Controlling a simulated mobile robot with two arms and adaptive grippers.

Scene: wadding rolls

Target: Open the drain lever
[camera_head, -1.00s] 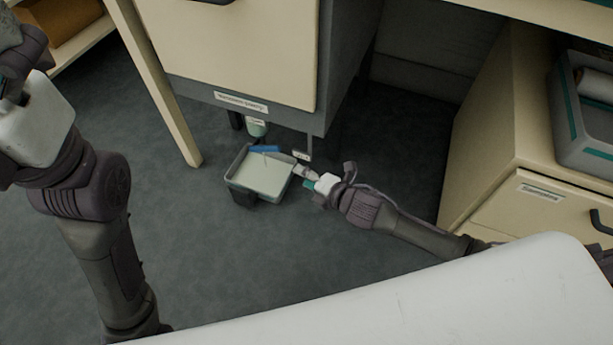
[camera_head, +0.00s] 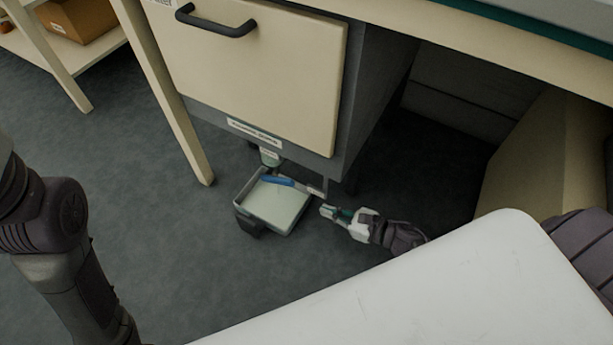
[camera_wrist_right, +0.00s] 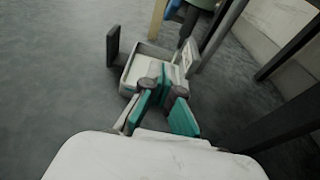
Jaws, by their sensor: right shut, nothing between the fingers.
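The blue drain lever (camera_head: 279,181) sits under the cabinet, beside the green-white drain fitting (camera_head: 270,157), above the back of a shallow grey tray (camera_head: 240,205). It slants slightly down toward the right. My right gripper (camera_head: 328,211) is shut and empty, low to the right of the tray and apart from the lever. In the right wrist view, the teal fingers (camera_wrist_right: 158,98) are in front of the tray (camera_wrist_right: 128,82), and a bit of blue (camera_wrist_right: 173,9) shows at the top edge. Of my left arm only links show; its gripper is out of frame.
The cream cabinet (camera_head: 240,80) with a black handle hangs low over the tray. A table leg (camera_head: 175,120) stands to the left. A small labelled plate (camera_head: 312,191) is close to my right fingertips. Floor left of the tray is clear.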

